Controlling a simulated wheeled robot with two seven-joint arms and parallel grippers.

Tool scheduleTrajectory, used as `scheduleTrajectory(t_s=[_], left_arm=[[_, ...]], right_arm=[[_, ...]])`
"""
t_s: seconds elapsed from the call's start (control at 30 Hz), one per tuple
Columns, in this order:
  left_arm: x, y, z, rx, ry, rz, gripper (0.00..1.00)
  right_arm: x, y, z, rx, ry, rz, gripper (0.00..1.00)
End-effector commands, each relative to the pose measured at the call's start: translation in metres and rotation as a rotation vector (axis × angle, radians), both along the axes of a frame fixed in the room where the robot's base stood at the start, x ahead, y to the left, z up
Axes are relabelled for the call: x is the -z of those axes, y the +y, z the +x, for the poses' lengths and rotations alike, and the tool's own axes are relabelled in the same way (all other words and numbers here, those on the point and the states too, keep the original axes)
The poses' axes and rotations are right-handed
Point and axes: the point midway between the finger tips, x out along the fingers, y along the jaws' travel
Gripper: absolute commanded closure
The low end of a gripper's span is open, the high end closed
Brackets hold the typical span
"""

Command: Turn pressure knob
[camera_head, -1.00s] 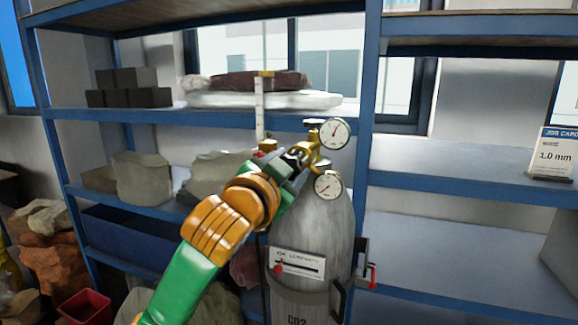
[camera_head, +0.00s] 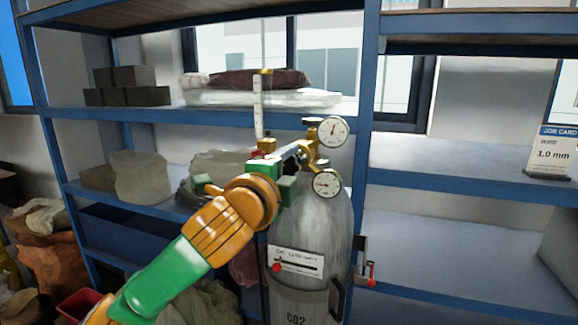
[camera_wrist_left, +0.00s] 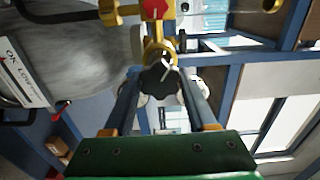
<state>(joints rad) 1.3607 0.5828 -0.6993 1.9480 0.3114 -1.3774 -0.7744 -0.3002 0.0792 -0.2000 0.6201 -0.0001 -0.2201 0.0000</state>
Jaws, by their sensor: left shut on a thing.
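A grey CO2 cylinder (camera_head: 315,228) stands upright in front of the shelving, with a brass regulator (camera_head: 312,145) on top. The regulator carries an upper gauge (camera_head: 333,132) and a lower gauge (camera_head: 326,184). In the left wrist view the dark, lobed pressure knob (camera_wrist_left: 159,82) with a pale pointer mark sits between the fingertips. My left gripper (camera_head: 297,158) reaches the regulator from the left and is shut on the knob; its fingers (camera_wrist_left: 160,92) lie on both sides. In the head view the gripper mostly hides the knob. My right gripper is not in view.
A flow tube (camera_head: 259,105) rises just left of the regulator. Blue shelving (camera_head: 366,60) stands close around the cylinder, with sacks and dark blocks (camera_head: 128,87) on its shelves. A job card (camera_head: 552,152) stands at the right on an otherwise clear shelf.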

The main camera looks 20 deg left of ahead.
Motion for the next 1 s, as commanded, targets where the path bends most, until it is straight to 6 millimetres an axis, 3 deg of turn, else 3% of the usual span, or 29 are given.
scheduleTrajectory(t_s=[1.0], left_arm=[[-0.0009,0.0021,-0.0004,-0.005,-0.04,0.944,0.99]], right_arm=[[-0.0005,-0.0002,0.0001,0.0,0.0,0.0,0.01]])
